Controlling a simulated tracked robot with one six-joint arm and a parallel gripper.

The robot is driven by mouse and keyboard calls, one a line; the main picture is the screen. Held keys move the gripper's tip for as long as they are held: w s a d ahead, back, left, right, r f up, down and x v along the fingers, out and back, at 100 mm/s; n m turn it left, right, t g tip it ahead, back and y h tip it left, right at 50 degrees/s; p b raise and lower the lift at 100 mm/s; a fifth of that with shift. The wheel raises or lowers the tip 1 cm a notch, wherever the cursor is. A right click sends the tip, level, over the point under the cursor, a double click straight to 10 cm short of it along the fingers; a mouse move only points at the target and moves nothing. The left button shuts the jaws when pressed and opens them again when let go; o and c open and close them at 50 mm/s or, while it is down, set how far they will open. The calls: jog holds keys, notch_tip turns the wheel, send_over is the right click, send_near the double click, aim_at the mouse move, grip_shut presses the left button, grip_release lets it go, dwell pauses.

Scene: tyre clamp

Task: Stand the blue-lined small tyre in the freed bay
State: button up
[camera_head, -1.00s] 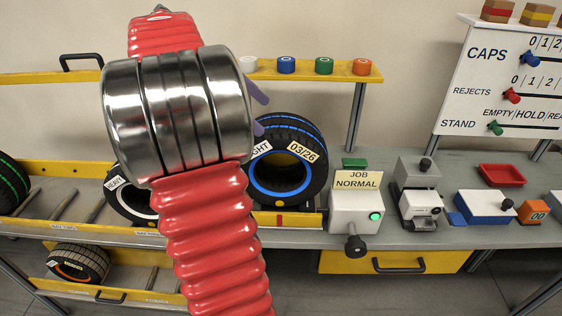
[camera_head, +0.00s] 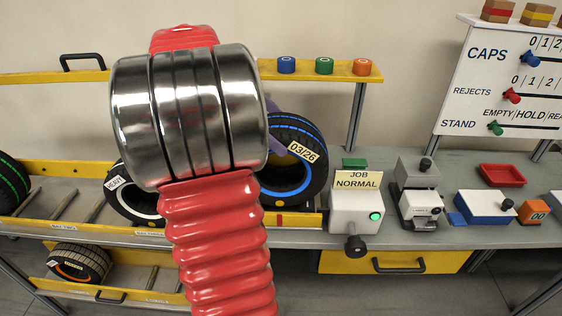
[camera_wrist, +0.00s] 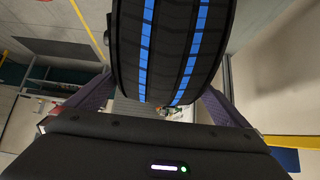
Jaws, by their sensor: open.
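The blue-lined tyre (camera_head: 308,182) stands upright at the right end of the yellow-edged rack, with a 03/26 label on its side. My arm hides its left part. One purple finger of my gripper (camera_head: 276,128) shows at its upper left; the rest is hidden behind my arm. In the wrist view the blue-striped tread (camera_wrist: 168,50) fills the top middle, between the spread fingers of my gripper (camera_wrist: 155,98). I cannot tell whether either finger touches it. An empty bay with bare rods (camera_head: 62,203) lies at the left of the rack.
A white-lined tyre (camera_head: 128,205) stands right of the empty bay, and a green-lined tyre (camera_head: 8,185) left of it. An orange-lined tyre (camera_head: 80,263) sits on the lower shelf. The JOB NORMAL box (camera_head: 356,210) stands close right of the blue-lined tyre. A cap shelf (camera_head: 335,72) runs above.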

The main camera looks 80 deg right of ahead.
jog(key=shift+s+d+f, duration=0.1)
jog(key=shift+s+f, duration=0.4)
jog(key=shift+f, duration=0.05)
jog(key=shift+c, duration=0.5)
jog(key=shift+r, duration=0.1)
jog(key=c, duration=1.7)
